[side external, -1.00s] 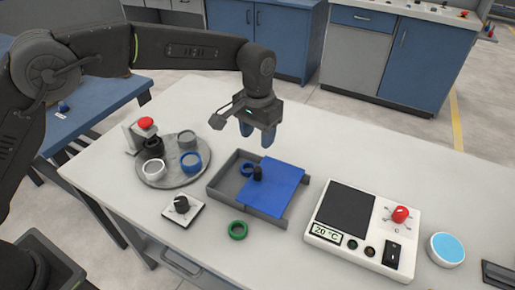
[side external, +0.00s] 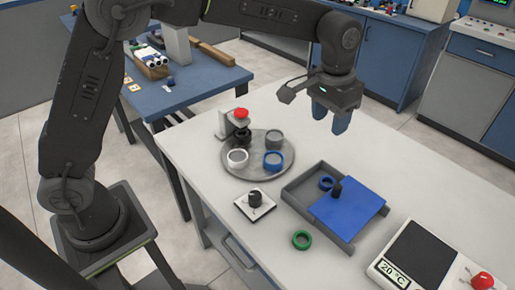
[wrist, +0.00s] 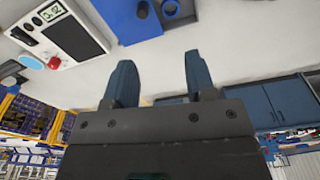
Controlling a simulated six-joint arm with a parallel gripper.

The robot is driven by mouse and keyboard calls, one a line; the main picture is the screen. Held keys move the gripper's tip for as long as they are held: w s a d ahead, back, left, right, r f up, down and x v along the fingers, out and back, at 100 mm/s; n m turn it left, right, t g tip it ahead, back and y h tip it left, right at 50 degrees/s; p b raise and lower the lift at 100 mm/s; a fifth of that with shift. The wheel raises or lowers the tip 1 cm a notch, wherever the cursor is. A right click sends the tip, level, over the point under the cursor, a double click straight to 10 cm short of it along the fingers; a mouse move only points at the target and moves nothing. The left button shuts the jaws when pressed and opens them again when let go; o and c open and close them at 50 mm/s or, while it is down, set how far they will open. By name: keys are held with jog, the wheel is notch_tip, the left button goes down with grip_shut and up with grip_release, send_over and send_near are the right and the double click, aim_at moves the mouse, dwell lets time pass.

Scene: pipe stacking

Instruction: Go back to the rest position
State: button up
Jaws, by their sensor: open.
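My gripper (side external: 328,122) hangs in the air above the far side of the white table (side external: 240,200), beyond the grey box. Its two blue fingers are apart, with nothing between them. In the wrist view, my gripper (wrist: 160,82) also shows spread and empty fingers. The grey box (side external: 297,199) has a blue sliding lid (side external: 348,212) with a dark knob (side external: 336,189), covering part of it. A blue ring (side external: 326,183) lies in the uncovered part. A green ring (side external: 301,240) lies on the table in front of the box.
A round grey tray (side external: 250,174) holds white, blue, grey and black rings, beside a stand with a red button (side external: 241,114). A white device with a dark plate (side external: 420,252) is at right. The air around my gripper is clear.

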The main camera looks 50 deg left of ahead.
jog(key=s+a+r+t, duration=0.1)
jog(key=s+a+r, duration=0.25)
jog(key=s, duration=0.25)
jog(key=s+a+r+n+t, duration=0.1)
jog(key=s+a+r, duration=0.1)
jog(key=s+a, duration=0.35)
jog(key=s+a+r+t, duration=0.1)
jog(key=s+a+r, duration=0.1)
jog(key=s+a, duration=0.35)
jog(key=s+a+f+t, duration=0.1)
jog(key=s+f, duration=0.2)
jog(key=s, duration=0.6)
jog(key=shift+s+f+n+t, duration=0.15)
jog(key=shift+f+n+t, duration=0.15)
jog(key=shift+n, duration=0.1)
